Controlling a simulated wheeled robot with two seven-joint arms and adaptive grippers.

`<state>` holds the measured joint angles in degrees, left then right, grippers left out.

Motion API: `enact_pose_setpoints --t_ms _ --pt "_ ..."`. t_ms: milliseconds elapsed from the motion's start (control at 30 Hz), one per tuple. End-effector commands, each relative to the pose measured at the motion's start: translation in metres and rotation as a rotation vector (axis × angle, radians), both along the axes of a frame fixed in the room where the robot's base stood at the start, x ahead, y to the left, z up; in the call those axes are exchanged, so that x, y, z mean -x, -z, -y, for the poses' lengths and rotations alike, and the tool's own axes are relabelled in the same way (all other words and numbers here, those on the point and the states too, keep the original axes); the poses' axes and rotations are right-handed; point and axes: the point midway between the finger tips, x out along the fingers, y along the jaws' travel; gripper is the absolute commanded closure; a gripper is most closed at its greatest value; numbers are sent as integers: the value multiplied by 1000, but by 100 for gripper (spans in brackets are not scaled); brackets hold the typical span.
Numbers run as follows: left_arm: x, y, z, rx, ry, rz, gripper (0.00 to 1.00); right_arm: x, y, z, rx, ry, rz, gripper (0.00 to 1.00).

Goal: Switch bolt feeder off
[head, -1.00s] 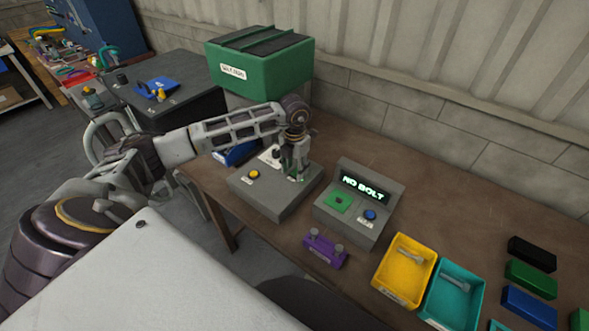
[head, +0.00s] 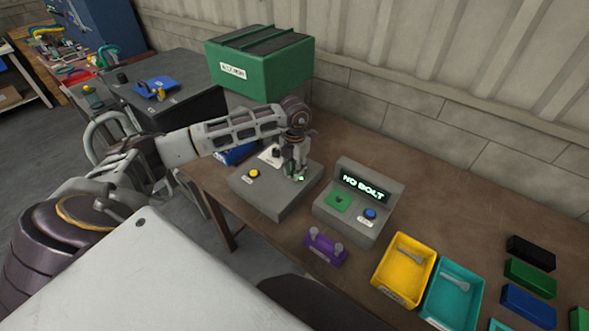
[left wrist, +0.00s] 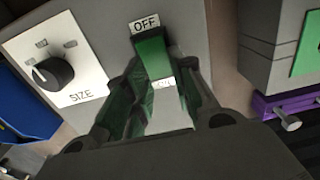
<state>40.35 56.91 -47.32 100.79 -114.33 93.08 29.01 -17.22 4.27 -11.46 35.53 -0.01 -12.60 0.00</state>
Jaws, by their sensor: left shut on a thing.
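The bolt feeder looks to be the grey box (head: 262,200) at the left end of the brown bench, with a yellow button (head: 253,173) and a black SIZE dial (left wrist: 52,73). Its green switch (left wrist: 152,58) shows in the left wrist view, just below an OFF label (left wrist: 145,24). A second label below the switch is partly hidden and hard to read. My left gripper (head: 297,173) is at the switch, its fingers (left wrist: 158,95) closed on either side of it. My right gripper is not in view.
A grey console (head: 352,208) reading NO BOLT stands right of the box. A purple block (head: 325,250), a yellow tray (head: 389,282) and a teal tray (head: 435,305) lie in front and to the right. A green bin (head: 262,75) stands behind.

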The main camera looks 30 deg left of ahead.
Motion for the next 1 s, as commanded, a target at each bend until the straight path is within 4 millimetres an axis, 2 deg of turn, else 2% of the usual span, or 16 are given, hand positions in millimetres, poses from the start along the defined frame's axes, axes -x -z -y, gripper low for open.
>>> enact_pose_setpoints --t_ms 700,1000 --pt "-7 -3 1 -18 -2 -226 99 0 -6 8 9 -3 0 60" --pt "-7 -3 0 -21 -1 -253 99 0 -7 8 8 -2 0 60"
